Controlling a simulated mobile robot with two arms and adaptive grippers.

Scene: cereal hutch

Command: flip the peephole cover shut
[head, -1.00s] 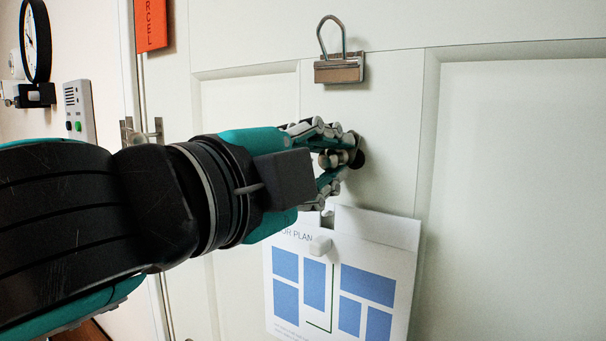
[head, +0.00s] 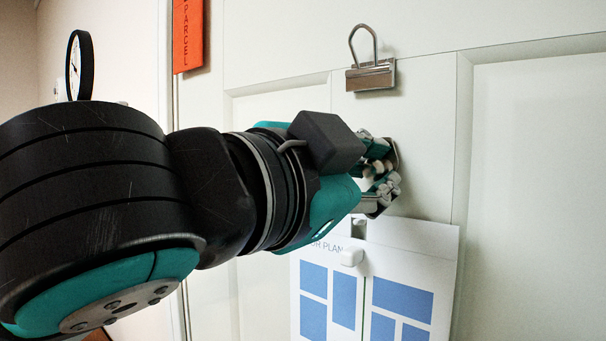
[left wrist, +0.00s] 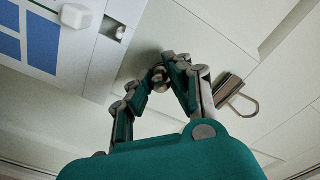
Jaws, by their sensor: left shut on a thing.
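The peephole cover is a small metallic piece on the pale door, mostly hidden behind my fingers in the head view; part of a metal rim (head: 392,153) shows at their right edge. My left gripper (head: 380,178) comes in from the left and is shut at this spot, below the binder clip. In the left wrist view the fingertips (left wrist: 170,66) close around a small round grey piece (left wrist: 158,73), which looks like part of the cover. Whether the cover lies over the peephole is hidden. My right gripper is out of view.
A binder clip (head: 371,76) hangs above my gripper. Below it are a floor plan sheet (head: 440,255) and a white hook (head: 351,256), both close to the fingers. An orange parcel tag (head: 188,35) and a clock (head: 80,65) are at left. The right door panel is clear.

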